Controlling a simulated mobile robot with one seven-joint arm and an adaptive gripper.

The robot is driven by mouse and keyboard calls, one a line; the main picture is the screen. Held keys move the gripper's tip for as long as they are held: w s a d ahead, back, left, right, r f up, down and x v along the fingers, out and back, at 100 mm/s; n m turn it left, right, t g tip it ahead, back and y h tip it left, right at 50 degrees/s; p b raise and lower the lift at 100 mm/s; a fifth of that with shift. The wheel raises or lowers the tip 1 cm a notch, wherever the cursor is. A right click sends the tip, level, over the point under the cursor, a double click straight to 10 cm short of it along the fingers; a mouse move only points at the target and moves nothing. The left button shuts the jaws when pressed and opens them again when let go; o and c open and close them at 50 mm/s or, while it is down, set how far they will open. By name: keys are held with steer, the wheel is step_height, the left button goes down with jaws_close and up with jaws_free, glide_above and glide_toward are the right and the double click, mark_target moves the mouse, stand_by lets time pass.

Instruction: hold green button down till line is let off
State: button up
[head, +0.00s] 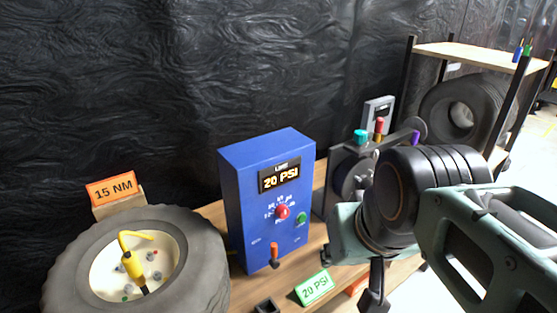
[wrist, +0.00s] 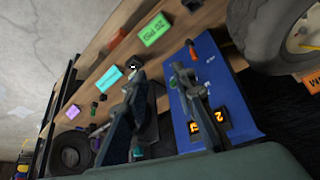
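The blue control box (head: 240,190) stands on the wooden bench, and its lit display (head: 280,177) reads 20 PSI. On its front are a red knob (head: 282,211) and, to the right, a green button (head: 302,218). An orange-handled part (head: 275,252) sits low at the front. My gripper (head: 373,298) is to the right of the box, apart from it in the head view. In the wrist view its two fingers (wrist: 158,72) are spread with nothing between them, and one overlaps the blue box (wrist: 245,110).
A green 20 PSI sign (head: 315,288) stands before the box. A tyre (head: 190,250) with a yellow tool (head: 132,264) and an orange 15 NM sign (head: 112,188) are at left. A grey machine (head: 345,165) stands behind my arm. A shelf (head: 470,54) is at right.

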jaws_close()
stand_by(1.2)
